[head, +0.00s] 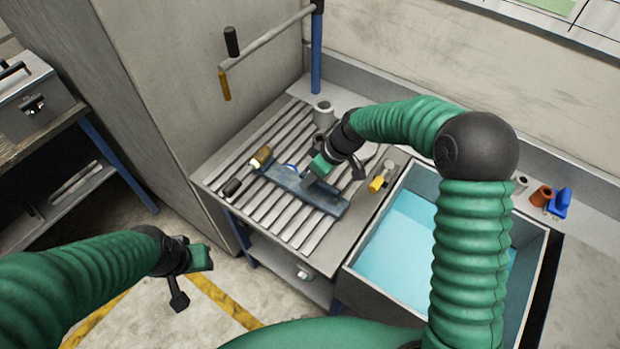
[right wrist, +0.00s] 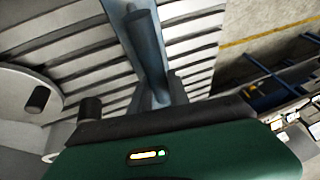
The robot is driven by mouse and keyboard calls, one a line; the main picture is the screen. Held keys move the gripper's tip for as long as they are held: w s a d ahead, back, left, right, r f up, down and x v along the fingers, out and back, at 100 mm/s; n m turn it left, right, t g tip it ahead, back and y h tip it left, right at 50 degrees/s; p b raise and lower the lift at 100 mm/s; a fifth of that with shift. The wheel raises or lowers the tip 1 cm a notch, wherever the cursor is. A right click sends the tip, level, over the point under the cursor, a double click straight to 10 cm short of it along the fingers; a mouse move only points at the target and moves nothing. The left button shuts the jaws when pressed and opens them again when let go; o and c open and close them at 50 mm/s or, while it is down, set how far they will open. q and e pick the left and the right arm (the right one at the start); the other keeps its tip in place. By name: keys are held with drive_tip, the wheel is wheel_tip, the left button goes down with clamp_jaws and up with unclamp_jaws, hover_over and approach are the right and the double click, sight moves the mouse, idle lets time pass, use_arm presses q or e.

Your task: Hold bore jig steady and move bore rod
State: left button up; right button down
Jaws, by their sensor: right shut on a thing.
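A long blue-grey bar, which I take to be the bore jig (head: 327,203), lies slantwise on the slatted bench top. My right gripper (head: 318,172) is over its middle and shut on it; the fingertips are mostly hidden. In the right wrist view the bar (right wrist: 147,50) runs away from the gripper, with a dark cylinder along it. A thin rod with a brass-coloured end (head: 261,157) and a dark end (head: 232,187), perhaps the bore rod, lies by the bar's left end. My left gripper (head: 186,280) hangs empty over the floor, away from the bench; its finger opening is unclear.
A basin of blue water (head: 405,235) adjoins the bench on the right. A yellow-ended piece (head: 378,183) lies near its edge. Grey cylindrical parts (head: 323,115) stand behind my right gripper. A jointed arm on a blue post (head: 316,55) rises at the back.

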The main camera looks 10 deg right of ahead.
sight(240, 182)
use_arm(q)
drive_tip(key=shift+f+b, duration=0.35)
drive_tip(key=shift+b, duration=0.05)
idle(0.9)
idle(0.5)
drive_tip(key=shift+o, duration=1.4)
drive_tip(key=w+a+f+m+t+h, duration=0.1)
drive_tip(key=w+a+f+t, duration=0.25)
drive_tip(key=w, duration=0.55)
drive_tip(key=w+a+f+m+t+h, duration=0.1)
drive_tip(key=w+a+f+m+t, duration=0.2)
drive_tip(key=w, duration=0.6)
drive_tip(key=s+d+m+t+h, duration=0.15)
drive_tip(key=d+t+h, duration=0.25)
drive_tip(key=d+h, duration=0.5)
drive_tip(key=shift+m+h, duration=0.45)
drive_tip(key=shift+h, duration=0.15)
drive_tip(key=x, duration=1.1)
drive_tip(key=shift+w+a+r, duration=0.15)
drive_tip(key=shift+w+r, duration=0.15)
drive_tip(key=shift+r, duration=0.1)
